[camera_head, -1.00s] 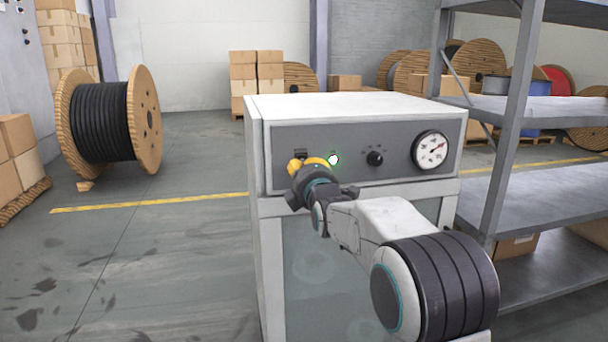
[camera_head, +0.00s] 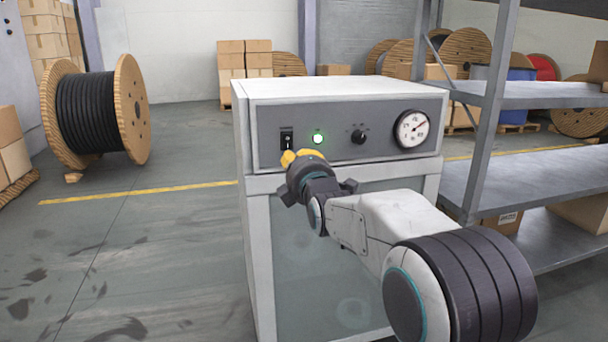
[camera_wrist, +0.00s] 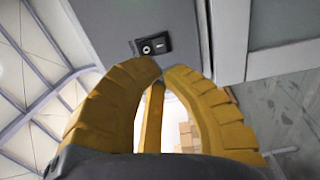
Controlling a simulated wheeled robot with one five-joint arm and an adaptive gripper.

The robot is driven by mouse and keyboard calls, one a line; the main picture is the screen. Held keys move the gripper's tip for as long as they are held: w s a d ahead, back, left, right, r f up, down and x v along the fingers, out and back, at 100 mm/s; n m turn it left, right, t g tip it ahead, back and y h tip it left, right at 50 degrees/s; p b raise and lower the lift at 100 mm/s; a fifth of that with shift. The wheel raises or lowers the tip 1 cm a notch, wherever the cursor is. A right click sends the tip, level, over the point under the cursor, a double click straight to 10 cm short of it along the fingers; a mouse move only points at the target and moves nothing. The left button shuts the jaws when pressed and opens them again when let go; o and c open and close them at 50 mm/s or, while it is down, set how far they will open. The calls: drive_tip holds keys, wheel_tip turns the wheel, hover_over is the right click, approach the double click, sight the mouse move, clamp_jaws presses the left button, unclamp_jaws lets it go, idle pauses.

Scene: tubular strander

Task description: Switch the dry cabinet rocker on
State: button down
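The dry cabinet (camera_head: 345,92) is a white box with a grey front panel. Its black rocker (camera_head: 287,139) is at the panel's left, with a green lamp (camera_head: 318,138) lit beside it. The rocker also shows in the wrist view (camera_wrist: 152,45), just past the fingertips. My gripper (camera_head: 298,157) has yellow fingers, just below the rocker in the head view. In the wrist view its fingertips (camera_wrist: 163,69) come together with nothing between them. I see no clear contact with the rocker. Which way the rocker is tipped is hard to tell.
A black knob (camera_head: 358,137) and a round gauge (camera_head: 411,129) are on the same panel. A metal shelf rack (camera_head: 485,150) stands close at the right. A cable reel (camera_head: 95,115) stands on the left, with open floor before the cabinet.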

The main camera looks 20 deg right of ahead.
drive_tip(key=s, duration=0.6)
drive_tip(key=shift+f, duration=0.4)
drive_tip(key=shift+r, duration=0.1)
